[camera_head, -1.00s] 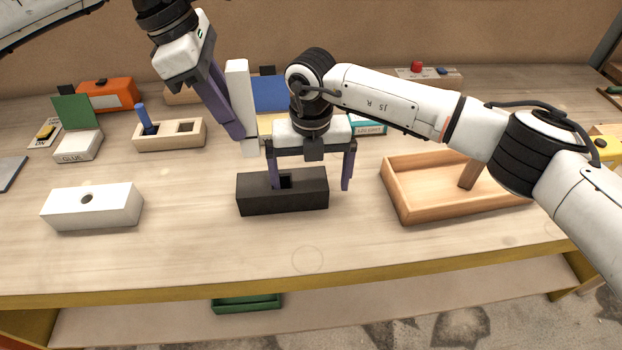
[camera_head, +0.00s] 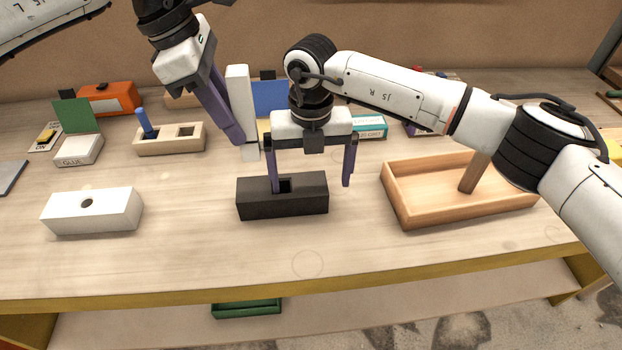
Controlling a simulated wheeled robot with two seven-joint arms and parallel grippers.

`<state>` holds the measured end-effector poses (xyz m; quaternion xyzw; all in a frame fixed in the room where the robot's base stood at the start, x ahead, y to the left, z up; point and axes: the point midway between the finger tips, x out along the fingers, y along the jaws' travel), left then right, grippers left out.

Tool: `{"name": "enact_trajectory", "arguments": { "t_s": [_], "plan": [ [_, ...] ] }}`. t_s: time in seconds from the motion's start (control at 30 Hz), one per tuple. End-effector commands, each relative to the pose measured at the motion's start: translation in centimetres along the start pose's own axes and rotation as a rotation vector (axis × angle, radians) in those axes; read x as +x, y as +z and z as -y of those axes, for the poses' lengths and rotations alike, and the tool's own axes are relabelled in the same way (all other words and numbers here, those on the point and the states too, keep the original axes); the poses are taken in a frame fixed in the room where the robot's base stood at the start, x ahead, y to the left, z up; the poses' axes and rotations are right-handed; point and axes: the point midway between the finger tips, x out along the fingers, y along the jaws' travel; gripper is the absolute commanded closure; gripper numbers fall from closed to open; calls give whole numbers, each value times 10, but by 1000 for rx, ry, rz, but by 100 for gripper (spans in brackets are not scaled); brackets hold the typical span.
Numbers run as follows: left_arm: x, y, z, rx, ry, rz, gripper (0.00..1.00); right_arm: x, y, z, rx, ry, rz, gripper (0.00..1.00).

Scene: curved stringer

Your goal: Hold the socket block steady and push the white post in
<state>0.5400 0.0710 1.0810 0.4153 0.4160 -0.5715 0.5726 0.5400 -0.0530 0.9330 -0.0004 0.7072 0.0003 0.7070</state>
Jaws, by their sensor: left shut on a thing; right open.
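The black socket block (camera_head: 283,203) with a square hole in its top sits in the middle of the table. My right gripper (camera_head: 311,187) is open above it and points down. One finger comes down beside the hole and the other is past the block's right end. I cannot tell whether either finger touches the block. My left gripper (camera_head: 238,138) is shut on the tall white post (camera_head: 238,85). It holds the post upright behind the block, left of the hole. The post's lower end shows and looks clear of the block.
A white block (camera_head: 110,212) with a round hole lies at left. A wooden tray (camera_head: 430,214) is at right. Behind stand a beige two-hole block (camera_head: 170,144) with a blue peg, a glue box (camera_head: 80,150) and an orange box (camera_head: 108,99). The table front is clear.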

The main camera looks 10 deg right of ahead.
Motion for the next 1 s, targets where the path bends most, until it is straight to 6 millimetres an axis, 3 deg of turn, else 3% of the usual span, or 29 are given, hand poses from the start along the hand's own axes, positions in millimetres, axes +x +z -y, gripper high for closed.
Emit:
{"name": "enact_trajectory", "arguments": {
  "t_s": [0.4, 0.8, 1.0],
  "plan": [
    [0, 0, 0, 0, 0, 0, 99, -21, 0, 0, 1, 0, 1, 2],
    [0, 0, 0, 0, 0, 0, 99, -24, 0, 0, 0, 1, 1, 2],
    [0, 0, 0, 0, 0, 0, 99, -50, 1, 0, 0, 1, 5, 2]
  ]
}}
